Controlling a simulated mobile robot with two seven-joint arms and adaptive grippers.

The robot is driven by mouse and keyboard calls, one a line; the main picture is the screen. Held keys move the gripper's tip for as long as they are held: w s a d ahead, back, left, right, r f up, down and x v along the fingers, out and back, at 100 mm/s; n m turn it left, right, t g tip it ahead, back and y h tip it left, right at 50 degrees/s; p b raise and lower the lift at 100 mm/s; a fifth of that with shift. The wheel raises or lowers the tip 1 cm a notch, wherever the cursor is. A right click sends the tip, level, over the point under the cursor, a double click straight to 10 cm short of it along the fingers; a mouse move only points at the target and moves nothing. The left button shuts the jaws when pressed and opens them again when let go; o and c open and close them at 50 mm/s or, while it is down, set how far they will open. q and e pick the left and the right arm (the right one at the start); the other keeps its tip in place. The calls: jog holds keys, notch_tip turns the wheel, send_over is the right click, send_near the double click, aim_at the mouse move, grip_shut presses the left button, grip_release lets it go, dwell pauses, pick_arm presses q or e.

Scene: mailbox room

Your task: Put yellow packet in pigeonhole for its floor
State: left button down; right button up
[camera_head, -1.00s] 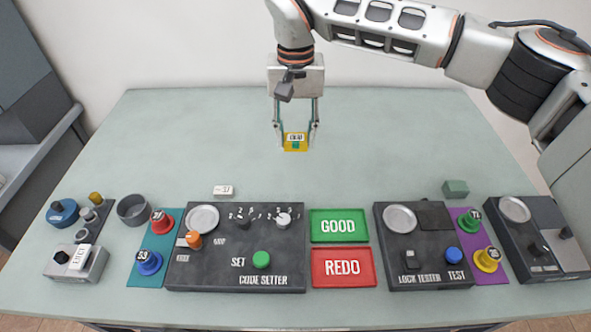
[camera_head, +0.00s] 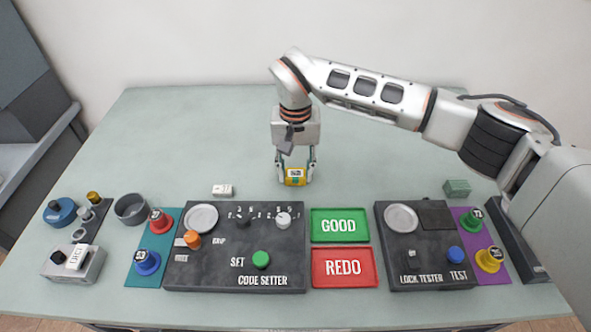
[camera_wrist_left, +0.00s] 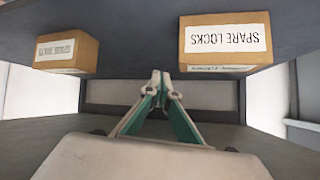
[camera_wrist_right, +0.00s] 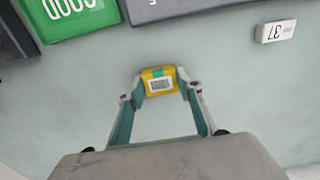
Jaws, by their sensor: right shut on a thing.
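The yellow packet (camera_head: 295,181) has a green stripe and a pale printed label too small to read. My right gripper (camera_head: 296,170) is shut on it, in the middle of the pale table behind the green GOOD tray. In the right wrist view the packet (camera_wrist_right: 151,75) sits between the fingertips (camera_wrist_right: 161,90). I cannot tell whether it touches the table. My left gripper (camera_wrist_left: 160,78) shows only in the left wrist view, with its fingertips together and nothing seen in them, near a dark shelf. I cannot make out a pigeonhole in any view.
A code setter panel (camera_head: 190,275), green GOOD tray (camera_head: 316,236), red REDO tray (camera_head: 316,280) and lock tester panel (camera_head: 388,255) line the table's front. A small white tag (camera_head: 222,190) lies behind. A SPARE LOCKS box (camera_wrist_left: 225,43) is near my left gripper. The table's back left is clear.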

jog(key=o, duration=1)
jog(key=shift+f, duration=0.1)
jog(key=shift+c, duration=0.2)
jog(key=shift+o, duration=1.3)
